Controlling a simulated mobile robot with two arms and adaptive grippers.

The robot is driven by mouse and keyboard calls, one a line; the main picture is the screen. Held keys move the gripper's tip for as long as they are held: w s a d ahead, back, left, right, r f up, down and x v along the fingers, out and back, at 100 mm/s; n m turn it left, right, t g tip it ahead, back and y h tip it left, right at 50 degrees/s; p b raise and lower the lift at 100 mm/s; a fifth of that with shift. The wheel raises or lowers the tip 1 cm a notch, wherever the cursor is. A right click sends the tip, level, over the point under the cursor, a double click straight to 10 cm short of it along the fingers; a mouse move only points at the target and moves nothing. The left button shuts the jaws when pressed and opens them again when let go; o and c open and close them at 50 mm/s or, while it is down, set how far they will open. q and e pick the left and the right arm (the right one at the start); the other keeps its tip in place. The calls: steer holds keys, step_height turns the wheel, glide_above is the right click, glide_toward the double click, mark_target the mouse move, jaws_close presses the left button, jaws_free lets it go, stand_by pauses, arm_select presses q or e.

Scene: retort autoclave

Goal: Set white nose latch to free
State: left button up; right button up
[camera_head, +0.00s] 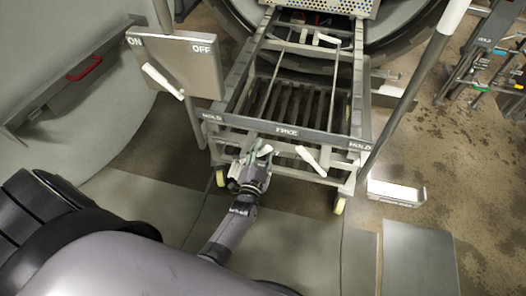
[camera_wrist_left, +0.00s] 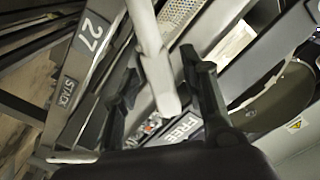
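The trolley (camera_head: 233,130) has a front bar (camera_head: 250,124) lettered HOLD, FREE, HOLD. My left gripper (camera_head: 258,154) is just below this bar, between the left HOLD and FREE. A white lever (camera_wrist_left: 147,35) shows in the left wrist view between the spread fingers of my left gripper (camera_wrist_left: 158,65). Its end hangs near the FREE label (camera_wrist_left: 186,126). I cannot tell whether a finger touches it. In the head view the gripper mostly hides it. Another white lever (camera_head: 312,160) slants below the bar, right of the gripper. My right gripper is out of view.
An ON/OFF panel (camera_head: 180,60) with a white lever (camera_head: 162,80) stands at upper left. A red handle (camera_head: 84,68) is on the left wall. The round vessel opening (camera_head: 405,45) is behind the trolley. A white bracket (camera_head: 396,192) lies on the floor at right.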

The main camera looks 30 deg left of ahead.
arm_select(q)
steer(key=v, duration=0.7)
steer(key=shift+s, duration=0.2)
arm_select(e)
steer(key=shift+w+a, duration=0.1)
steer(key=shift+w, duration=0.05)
arm_select(q)
steer(key=shift+d+f, duration=0.1)
